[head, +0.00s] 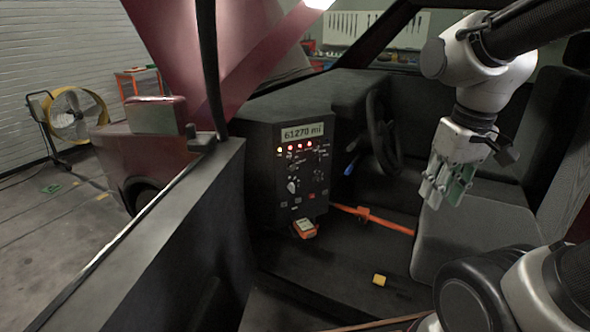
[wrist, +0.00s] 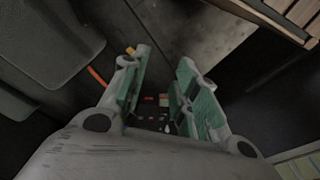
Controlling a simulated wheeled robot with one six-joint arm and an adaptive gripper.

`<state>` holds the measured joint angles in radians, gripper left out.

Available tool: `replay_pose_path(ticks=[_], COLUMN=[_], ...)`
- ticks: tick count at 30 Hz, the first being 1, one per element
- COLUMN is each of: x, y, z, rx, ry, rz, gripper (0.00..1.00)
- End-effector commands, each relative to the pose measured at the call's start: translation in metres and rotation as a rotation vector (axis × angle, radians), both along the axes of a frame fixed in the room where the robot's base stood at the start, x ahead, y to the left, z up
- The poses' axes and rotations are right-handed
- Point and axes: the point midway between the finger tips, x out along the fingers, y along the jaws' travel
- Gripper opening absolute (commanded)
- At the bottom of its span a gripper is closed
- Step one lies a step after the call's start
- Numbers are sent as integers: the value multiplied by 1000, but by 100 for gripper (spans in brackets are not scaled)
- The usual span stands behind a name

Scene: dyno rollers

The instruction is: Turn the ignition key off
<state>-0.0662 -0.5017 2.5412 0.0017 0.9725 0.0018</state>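A dark control panel (head: 268,165) stands in the car's dash in the head view. It has a lit display reading 61270 mi, several red lights and small controls. A pale knob or key (head: 292,187) sits at its middle left; I cannot tell for sure that it is the ignition key. My gripper (head: 442,195) hangs over the seat area, well to the right of the panel and apart from it. Its green-padded fingers also show in the wrist view (wrist: 163,62), spread with nothing held. Small red and pale details show between the finger bases, too small to name.
A steering wheel (head: 383,135) stands between panel and gripper. An orange strap (head: 385,220) crosses the footwell. An orange handheld device (head: 305,228) is below the panel, a yellow block (head: 379,280) on the floor. The open door (head: 190,240) borders the left. A seat (head: 475,235) is under the gripper.

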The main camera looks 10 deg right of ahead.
Motion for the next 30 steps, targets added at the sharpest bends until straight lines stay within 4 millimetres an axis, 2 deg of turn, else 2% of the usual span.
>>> replay_pose_path(ticks=[1,5,11,17,21,24,27,29,30], x=[6,34,102,176,229,269,310,334,350], y=[4,15,40,73,101,124,145,155,161], z=[-16,-54,-131,-228,-297,-338,-354,-349,-338], rx=[-6,-20,-26,2,63,144,260,346,408], ry=[81,183,180,51,-115,-282,-476,-605,-693], rz=[18,54,63,24,-30,-87,-151,-191,-218], gripper=[30,30,30,30,30,30,30,30,30])
